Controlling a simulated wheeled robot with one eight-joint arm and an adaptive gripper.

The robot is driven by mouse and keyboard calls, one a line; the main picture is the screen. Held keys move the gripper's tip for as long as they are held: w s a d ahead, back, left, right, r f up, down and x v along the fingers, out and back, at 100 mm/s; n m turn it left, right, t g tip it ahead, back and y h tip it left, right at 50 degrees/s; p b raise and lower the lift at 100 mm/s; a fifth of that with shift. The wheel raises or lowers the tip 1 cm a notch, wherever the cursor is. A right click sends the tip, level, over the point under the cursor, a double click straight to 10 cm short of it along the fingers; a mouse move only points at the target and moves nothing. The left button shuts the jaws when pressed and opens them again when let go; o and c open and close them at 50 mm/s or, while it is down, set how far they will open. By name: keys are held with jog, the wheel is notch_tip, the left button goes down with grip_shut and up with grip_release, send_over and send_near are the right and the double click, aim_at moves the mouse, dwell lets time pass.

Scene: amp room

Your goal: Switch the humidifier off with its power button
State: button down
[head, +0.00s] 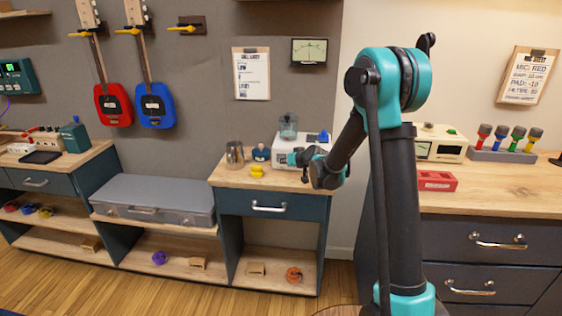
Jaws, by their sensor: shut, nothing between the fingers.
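The humidifier (288,143) appears to be the white box with a clear tank on top, standing on the wooden top of the middle cabinet against the grey wall. A small blue part shows at its upper right. My gripper (297,158) is shut and empty. It is in front of the humidifier in the picture and covers part of its lower front. I cannot tell whether it touches it. The power button cannot be made out.
A metal pitcher (235,155), a dark blue bottle (261,154) and a yellow item (257,171) stand left of the humidifier. A grey case (150,197) lies on the lower bench.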

jog(key=shift+s, duration=0.35)
jog(key=shift+s+a, duration=0.1)
jog(key=shift+s, duration=2.85)
